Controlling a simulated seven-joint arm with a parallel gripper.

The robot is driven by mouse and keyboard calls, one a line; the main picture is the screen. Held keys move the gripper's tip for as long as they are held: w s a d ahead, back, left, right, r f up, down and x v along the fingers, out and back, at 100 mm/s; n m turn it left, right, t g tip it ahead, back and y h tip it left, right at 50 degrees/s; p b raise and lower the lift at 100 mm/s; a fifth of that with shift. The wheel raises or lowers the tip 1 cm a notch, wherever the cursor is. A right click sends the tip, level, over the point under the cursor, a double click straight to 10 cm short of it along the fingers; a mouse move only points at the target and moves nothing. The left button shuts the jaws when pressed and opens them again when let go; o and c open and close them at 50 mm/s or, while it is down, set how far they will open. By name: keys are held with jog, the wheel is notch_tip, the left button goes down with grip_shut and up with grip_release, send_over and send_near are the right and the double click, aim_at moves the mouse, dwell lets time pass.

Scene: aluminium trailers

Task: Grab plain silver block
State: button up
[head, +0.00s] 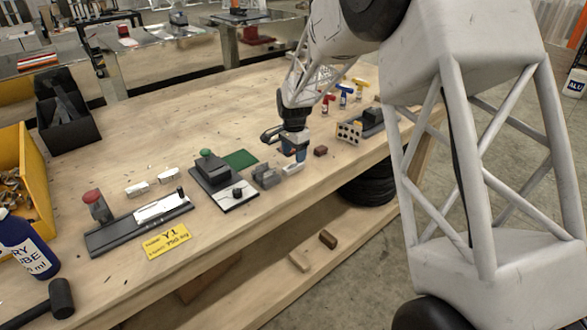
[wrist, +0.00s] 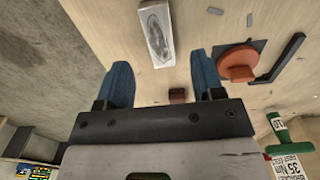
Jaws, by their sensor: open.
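My gripper (head: 295,152) is open, with blue fingertips pointing down over the front part of the workbench. A small silver block (head: 292,169) lies on the bench just below and in front of the fingertips. In the wrist view a silver block (wrist: 157,35) with an oval mark on its face lies beyond the open fingers (wrist: 160,78), its near end roughly between the tips. Nothing is held. Two more pale silver blocks, one (head: 137,190) and another (head: 168,175), lie further left on the bench. I cannot tell which block is the plain one.
A grey notched block (head: 266,177) sits just left of the near silver block. A brown block (head: 320,151) lies right of my gripper and shows in the wrist view (wrist: 177,95). A dark fixture (head: 212,172) with a green knob stands left. The bench's front edge is close.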

aim_at(294, 165)
jog(key=shift+f, duration=2.55)
jog(key=c, duration=1.1)
jog(key=shift+o, duration=0.2)
jog(key=shift+r, duration=0.15)
jog(key=shift+r, duration=0.8)
jog(key=shift+s+r, duration=0.15)
jog(key=shift+r, duration=0.8)
jog(key=s+d, duration=0.2)
jog(key=s, duration=0.5)
jog(key=s+d+r, duration=0.1)
jog(key=s+d, duration=0.1)
jog(key=s, duration=0.6)
jog(key=shift+d+r, duration=0.15)
jog(key=shift+d, duration=0.15)
